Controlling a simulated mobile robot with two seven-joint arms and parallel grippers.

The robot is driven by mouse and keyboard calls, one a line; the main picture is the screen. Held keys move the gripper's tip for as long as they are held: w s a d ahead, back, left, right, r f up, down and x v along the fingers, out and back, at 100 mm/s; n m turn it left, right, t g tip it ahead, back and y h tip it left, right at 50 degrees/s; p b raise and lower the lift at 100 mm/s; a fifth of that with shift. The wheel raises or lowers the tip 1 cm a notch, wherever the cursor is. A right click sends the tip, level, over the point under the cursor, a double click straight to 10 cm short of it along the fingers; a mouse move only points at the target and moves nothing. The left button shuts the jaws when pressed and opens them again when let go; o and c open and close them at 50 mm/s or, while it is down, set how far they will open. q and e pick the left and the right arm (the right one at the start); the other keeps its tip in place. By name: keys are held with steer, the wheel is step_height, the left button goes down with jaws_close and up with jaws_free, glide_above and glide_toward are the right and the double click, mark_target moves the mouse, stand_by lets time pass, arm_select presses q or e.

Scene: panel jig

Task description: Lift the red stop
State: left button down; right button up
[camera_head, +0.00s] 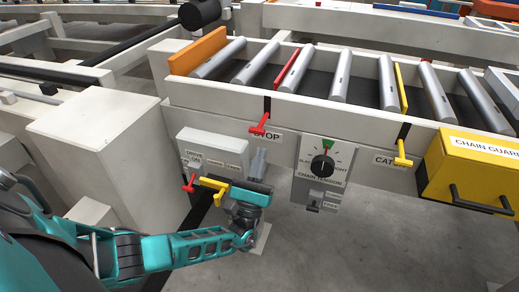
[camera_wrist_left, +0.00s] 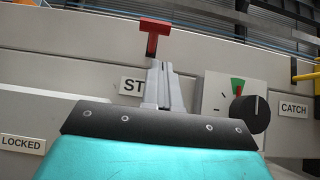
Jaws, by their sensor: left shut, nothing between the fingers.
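The red stop handle (camera_head: 260,124) is a small T-shaped lever on the front of the conveyor rail, at the lower end of a dark slot beside the STOP label (camera_head: 267,135). A red bar (camera_head: 288,70) stands between the rollers behind it. My left gripper (camera_head: 261,152) is shut and empty, a little below the handle, fingers pointing up at the panel. In the left wrist view the red handle (camera_wrist_left: 155,28) shows just above the closed fingertips (camera_wrist_left: 160,66), which partly cover the STOP label (camera_wrist_left: 132,86). My right gripper is not in view.
Right of the gripper are a chain tension knob (camera_head: 322,165), a yellow catch lever (camera_head: 402,154) and a yellow chain guard box (camera_head: 470,165). Close on the left are a red lever (camera_head: 189,183) and a yellow lever (camera_head: 213,187) on a white box (camera_head: 212,148). Grey floor lies open below.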

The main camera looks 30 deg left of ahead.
mark_target(259, 130)
arm_select(q)
step_height(259, 130, up, 3)
steer(key=shift+s+r+h, duration=0.1)
steer(key=shift+s+h, duration=0.05)
steer(key=shift+h, duration=0.15)
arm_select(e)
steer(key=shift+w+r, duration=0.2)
arm_select(q)
step_height(259, 130, up, 5)
steer(key=p, duration=0.2)
steer(key=shift+p, duration=0.35)
steer(key=shift+r, duration=0.35)
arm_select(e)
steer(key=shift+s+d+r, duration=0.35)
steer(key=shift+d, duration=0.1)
